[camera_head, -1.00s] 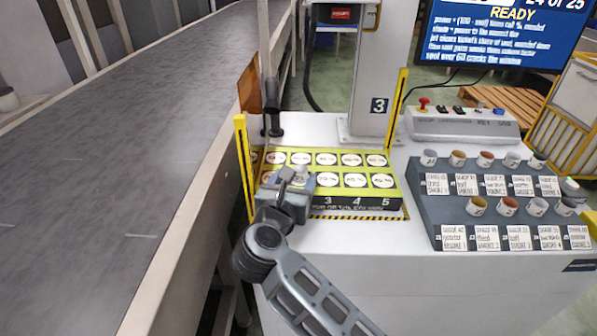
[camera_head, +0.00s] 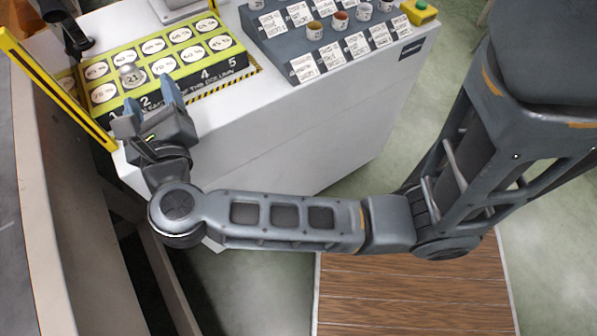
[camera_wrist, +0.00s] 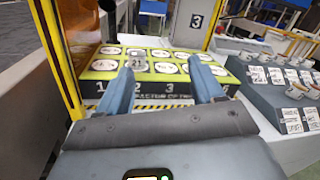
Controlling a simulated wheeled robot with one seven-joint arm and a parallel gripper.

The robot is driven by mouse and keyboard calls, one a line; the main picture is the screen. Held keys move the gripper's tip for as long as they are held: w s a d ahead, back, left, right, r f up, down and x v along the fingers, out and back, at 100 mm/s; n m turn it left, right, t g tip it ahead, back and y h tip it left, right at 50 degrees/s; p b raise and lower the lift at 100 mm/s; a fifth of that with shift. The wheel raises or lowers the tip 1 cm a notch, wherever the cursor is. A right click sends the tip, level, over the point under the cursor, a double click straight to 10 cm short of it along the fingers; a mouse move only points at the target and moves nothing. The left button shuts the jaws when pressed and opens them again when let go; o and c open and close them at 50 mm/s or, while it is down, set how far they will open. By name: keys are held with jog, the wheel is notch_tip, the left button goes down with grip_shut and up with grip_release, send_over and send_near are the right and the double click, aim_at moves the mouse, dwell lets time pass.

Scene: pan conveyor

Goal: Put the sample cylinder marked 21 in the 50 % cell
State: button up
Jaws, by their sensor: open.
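The sample cylinder marked 21 (camera_head: 132,76) is a small grey piece with its number on top. It stands upright in the front row, second column from the left, of the yellow-green cell block (camera_head: 185,72). It also shows in the wrist view (camera_wrist: 137,63). The printed percentage of its cell is hidden beneath it, and I cannot clearly read which cell is 50 %. My gripper (camera_head: 150,98) is open and empty at the block's front edge, apart from the cylinder. In the wrist view its two blue-grey fingers (camera_wrist: 166,64) spread toward the block.
A yellow-black post (camera_head: 50,85) rises at the block's left corner, close to my gripper. A dark sloped rack (camera_head: 325,48) with several cups and label cards stands to the right. The conveyor side (camera_head: 50,190) runs along the left. White bench top lies between block and rack.

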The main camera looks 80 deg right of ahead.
jog(key=s+a+m+t+y, duration=0.1)
jog(key=s+a+m+y, duration=0.3)
jog(key=s+m, duration=0.5)
jog(key=s+a+m+t+y, duration=0.2)
jog(key=s+a+m+y, duration=0.2)
jog(key=s+m+y, duration=0.2)
jog(key=s+a+m+t+y, duration=0.2)
jog(key=s+a+m+y, duration=0.2)
jog(key=s+m, duration=0.7)
jog(key=shift+s+a+f+m+y, duration=0.15)
jog(key=shift+s+f+m+y, duration=0.15)
jog(key=shift+m+y, duration=0.65)
jog(key=shift+c, duration=0.3)
